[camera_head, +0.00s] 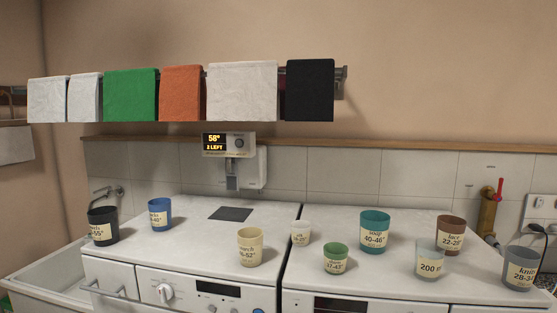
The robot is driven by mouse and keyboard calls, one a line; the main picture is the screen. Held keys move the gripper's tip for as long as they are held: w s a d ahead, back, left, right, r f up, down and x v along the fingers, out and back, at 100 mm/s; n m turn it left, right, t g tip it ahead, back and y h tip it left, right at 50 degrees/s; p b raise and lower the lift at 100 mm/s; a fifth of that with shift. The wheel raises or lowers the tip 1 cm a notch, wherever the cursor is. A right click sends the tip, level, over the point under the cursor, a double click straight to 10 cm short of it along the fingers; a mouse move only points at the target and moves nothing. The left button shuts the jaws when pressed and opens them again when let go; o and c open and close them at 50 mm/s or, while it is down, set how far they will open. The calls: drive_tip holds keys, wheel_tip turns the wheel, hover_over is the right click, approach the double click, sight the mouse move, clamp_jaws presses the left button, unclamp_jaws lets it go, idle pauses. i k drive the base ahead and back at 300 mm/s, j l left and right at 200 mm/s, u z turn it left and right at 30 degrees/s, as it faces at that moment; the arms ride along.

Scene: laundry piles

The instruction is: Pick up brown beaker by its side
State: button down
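The brown beaker (455,225) stands upright on the right white machine top, toward its right rear. Its label reads partly "22-28". A clear grey beaker (428,262) marked "200 m" stands in front of it and to its left, and overlaps its lower left side in the picture. My gripper is not in view.
A teal beaker (375,228), a green beaker (337,256) and a small white beaker (300,229) stand to the left. A dark grey beaker (520,280) stands at front right. Cream (250,258), blue (160,223) and black (103,238) beakers stand on the left machine. Red-handled pipework (491,208) is behind right.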

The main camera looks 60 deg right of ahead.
sight(450, 230)
drive_tip(key=k, duration=0.6)
drive_tip(key=j+z, duration=0.15)
drive_tip(key=z, duration=1.4)
drive_tip(key=k+j+z, duration=0.3)
drive_tip(key=j, duration=0.6)
drive_tip(key=k+j, duration=0.1)
drive_tip(key=j, duration=0.5)
